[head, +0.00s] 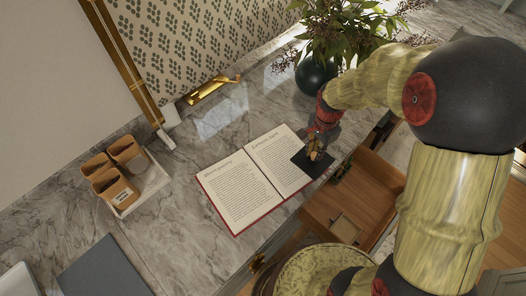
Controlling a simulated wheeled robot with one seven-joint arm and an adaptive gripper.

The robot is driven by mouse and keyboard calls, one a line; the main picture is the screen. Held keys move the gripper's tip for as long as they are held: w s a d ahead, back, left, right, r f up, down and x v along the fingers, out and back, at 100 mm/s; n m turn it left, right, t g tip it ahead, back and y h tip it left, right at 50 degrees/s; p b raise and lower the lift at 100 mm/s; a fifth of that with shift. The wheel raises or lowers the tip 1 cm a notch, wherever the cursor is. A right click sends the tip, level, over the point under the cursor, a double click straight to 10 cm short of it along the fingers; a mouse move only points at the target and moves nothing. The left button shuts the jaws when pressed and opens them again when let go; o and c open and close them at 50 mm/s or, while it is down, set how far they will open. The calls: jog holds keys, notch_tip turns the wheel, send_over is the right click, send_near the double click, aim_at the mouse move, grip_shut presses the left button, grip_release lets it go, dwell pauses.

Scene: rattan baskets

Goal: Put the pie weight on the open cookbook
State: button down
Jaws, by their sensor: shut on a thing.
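The open cookbook (243,188) lies on the marble counter, with two printed pages and a red cover edge. The pie weight (312,164) looks like a dark flat square plate with a golden-brown part on top. It overlaps the lower right part of the right page in the head view. My gripper (316,147) is shut on the golden-brown part, at the right side of the book. The fingers are small and partly hidden by the wrist. I cannot tell whether the plate touches the page or hangs just above it.
An open wooden drawer (318,207) juts out below the counter edge, right of the book. A dark round vase (313,76) with foliage stands behind my arm. A white tray (153,184) with brown containers is at left.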

jog(key=shift+w+a+r, duration=0.1)
jog(key=shift+w+a, duration=0.05)
jog(key=shift+w, duration=0.05)
jog(key=shift+w+a+f+p, duration=0.95)
jog(key=shift+w+a+f, duration=3.85)
jog(key=shift+a+f, duration=0.15)
notch_tip(320, 180, down, 2)
jog(key=shift+f+p, duration=0.1)
jog(key=shift+p, duration=0.25)
jog(key=shift+w+f, duration=0.1)
jog(key=shift+f, duration=0.25)
